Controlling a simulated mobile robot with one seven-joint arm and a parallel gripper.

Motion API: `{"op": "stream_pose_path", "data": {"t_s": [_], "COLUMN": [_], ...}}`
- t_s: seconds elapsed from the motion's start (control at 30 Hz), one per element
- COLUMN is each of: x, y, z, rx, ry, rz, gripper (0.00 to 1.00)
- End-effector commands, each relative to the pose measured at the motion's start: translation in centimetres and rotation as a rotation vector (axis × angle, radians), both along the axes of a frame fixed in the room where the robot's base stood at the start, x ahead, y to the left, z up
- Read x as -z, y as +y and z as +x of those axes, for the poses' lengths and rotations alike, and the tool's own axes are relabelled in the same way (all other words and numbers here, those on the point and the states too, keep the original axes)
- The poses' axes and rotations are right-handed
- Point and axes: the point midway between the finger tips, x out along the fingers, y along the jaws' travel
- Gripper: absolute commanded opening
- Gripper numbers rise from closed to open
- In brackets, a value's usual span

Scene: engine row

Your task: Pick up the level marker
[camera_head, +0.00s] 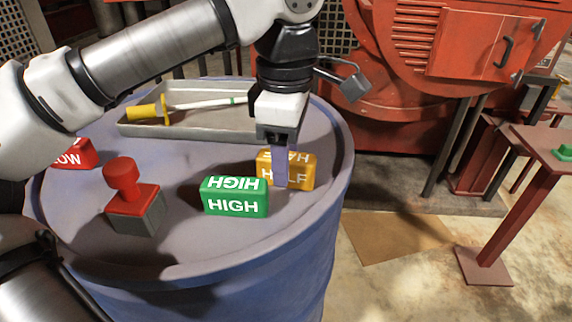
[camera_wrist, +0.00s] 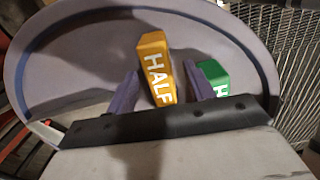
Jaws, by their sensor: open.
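Three level markers stand on the blue drum top. The orange HALF marker (camera_head: 304,171) is at the right, the green HIGH marker (camera_head: 234,197) is left of it and nearer the front, and the red LOW marker (camera_head: 79,153) is at the far left, partly hidden by my arm. My gripper (camera_head: 281,184) points down at the HALF marker; one finger crosses in front of its lettering. In the wrist view the HALF marker (camera_wrist: 156,66) shows between the spread fingers of my gripper (camera_wrist: 161,87), and the HIGH marker (camera_wrist: 214,76) is just outside the right finger.
A red-handled stamp-like block (camera_head: 134,199) stands on the drum (camera_head: 190,258) at the front left. Red machinery (camera_head: 400,100) stands behind the drum.

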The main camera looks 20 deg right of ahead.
Motion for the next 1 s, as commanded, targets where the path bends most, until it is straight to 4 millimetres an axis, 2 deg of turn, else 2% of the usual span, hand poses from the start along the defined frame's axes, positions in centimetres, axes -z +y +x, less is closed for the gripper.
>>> {"op": "stream_pose_path", "data": {"t_s": [0.1, 0.33, 0.7, 1.0], "x": [0.96, 1.11, 1.08, 0.88], "y": [0.01, -0.02, -0.02, -0.03], "z": [-0.04, -0.03, -0.02, 0.00], "rx": [0.000, 0.000, 0.000, -0.001], "ry": [0.001, 0.000, 0.000, -0.001], "rz": [0.000, 0.000, 0.000, 0.000], "gripper": [0.53, 0.53, 0.04, 0.03]}}
